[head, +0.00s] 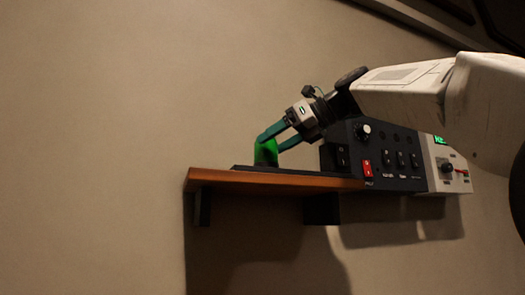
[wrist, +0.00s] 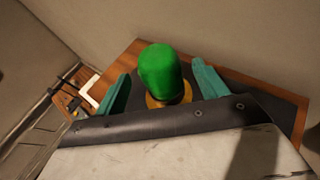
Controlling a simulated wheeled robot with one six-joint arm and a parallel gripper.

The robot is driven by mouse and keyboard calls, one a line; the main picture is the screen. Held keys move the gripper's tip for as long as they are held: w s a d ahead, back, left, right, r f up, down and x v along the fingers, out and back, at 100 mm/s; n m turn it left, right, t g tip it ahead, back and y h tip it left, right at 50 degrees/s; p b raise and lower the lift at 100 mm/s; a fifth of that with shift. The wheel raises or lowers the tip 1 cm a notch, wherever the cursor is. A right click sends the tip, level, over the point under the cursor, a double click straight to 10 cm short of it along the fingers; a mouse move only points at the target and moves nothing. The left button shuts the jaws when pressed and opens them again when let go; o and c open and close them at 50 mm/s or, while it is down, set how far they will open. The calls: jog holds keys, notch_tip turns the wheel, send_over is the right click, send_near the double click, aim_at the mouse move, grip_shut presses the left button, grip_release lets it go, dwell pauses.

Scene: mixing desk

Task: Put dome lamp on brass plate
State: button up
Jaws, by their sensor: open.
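The green dome lamp (head: 266,153) stands upright near the left end of the wooden shelf. In the wrist view, the lamp (wrist: 162,68) is between my fingers, with a gap visible on each side. A round brass-coloured piece (wrist: 155,102), matching the brass plate, shows directly under it. Whether this is the plate or the lamp's own base, I cannot tell. My gripper (head: 269,141) is open, its teal fingers reaching down around the lamp from the upper right. In the wrist view, my gripper (wrist: 160,84) has one finger on either side of the lamp.
A dark mat (head: 308,172) covers part of the wooden shelf (head: 220,178). A black switch panel (head: 397,148) and a white panel (head: 442,160) stand to the right of the lamp. A wall lies behind. The wrist view shows a white handle-like thing (wrist: 90,87) at the left.

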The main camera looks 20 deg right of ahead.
jog(key=v, duration=0.6)
jog(key=shift+s+d, duration=0.25)
jog(key=shift+s, duration=0.05)
jog(key=shift+r, duration=0.1)
dwell(1.8)
